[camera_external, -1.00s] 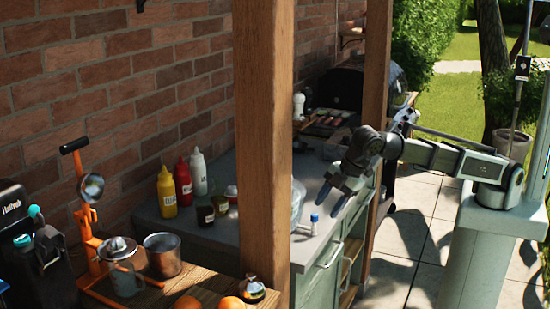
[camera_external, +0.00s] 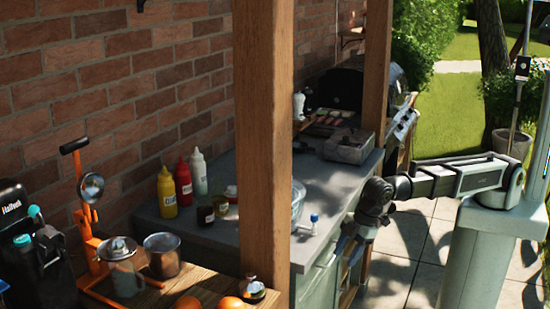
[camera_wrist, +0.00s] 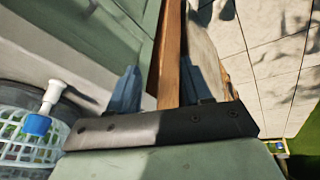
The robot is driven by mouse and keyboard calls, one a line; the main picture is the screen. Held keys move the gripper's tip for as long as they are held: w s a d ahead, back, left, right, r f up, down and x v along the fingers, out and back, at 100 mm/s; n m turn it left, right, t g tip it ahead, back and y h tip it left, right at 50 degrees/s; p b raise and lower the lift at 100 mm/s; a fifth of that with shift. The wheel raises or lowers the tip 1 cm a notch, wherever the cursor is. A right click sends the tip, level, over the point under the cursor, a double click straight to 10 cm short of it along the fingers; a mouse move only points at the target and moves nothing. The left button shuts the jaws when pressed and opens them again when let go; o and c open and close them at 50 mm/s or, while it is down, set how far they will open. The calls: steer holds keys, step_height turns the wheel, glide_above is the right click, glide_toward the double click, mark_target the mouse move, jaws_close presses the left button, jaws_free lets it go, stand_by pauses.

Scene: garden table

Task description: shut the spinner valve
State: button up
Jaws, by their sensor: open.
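The spinner valve is a small white stem with a blue end (camera_external: 313,218). It sticks out from the clear bowl of the spinner (camera_external: 298,203) near the counter's front edge, partly behind a wooden post. In the wrist view, the blue end (camera_wrist: 37,124) and white stem show at the left, beside a white slotted basket (camera_wrist: 22,145). My gripper (camera_external: 348,246) is low in front of the counter, to the right of the valve and apart from it. In the wrist view its two fingers (camera_wrist: 163,80) are spread, with nothing held between them. Whether the valve is open cannot be told.
The wooden post (camera_external: 263,140) stands in front of the counter. Sauce bottles (camera_external: 184,185) and small jars (camera_external: 206,214) stand left of the spinner. A grey tray (camera_external: 346,147) and a grill (camera_external: 338,88) are at the back. The counter right of the valve is clear.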

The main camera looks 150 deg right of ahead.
steer(key=s+a+f+y, duration=0.1)
steer(key=s+a+f, duration=0.1)
steer(key=a+f, duration=0.7)
step_height(320, 180, down, 6)
steer(key=shift+s+a+r+g+y, duration=0.15)
steer(key=shift+s+r+g+y, duration=0.15)
steer(key=shift+g+y, duration=0.1)
steer(key=shift+c, duration=0.8)
steer(key=shift+n+t+y, duration=0.3)
steer(key=shift+n+t, duration=0.1)
steer(key=shift+t, duration=0.2)
steer(key=d+r, duration=0.4)
steer(key=r, duration=0.1)
steer(key=s+d+r, duration=0.1)
steer(key=d+r, duration=0.3)
steer(key=r, duration=0.1)
steer(key=d+r, duration=0.4)
steer(key=r, duration=0.2)
steer(key=shift+s, duration=0.3)
steer(key=shift+c, duration=0.6)
steer(key=n+t, duration=0.1)
steer(key=n, duration=0.1)
glide_toward(314, 215)
steer(key=x, duration=0.8)
steer(key=shift+f, duration=0.3)
steer(key=shift+c, duration=0.2)
jaws_close()
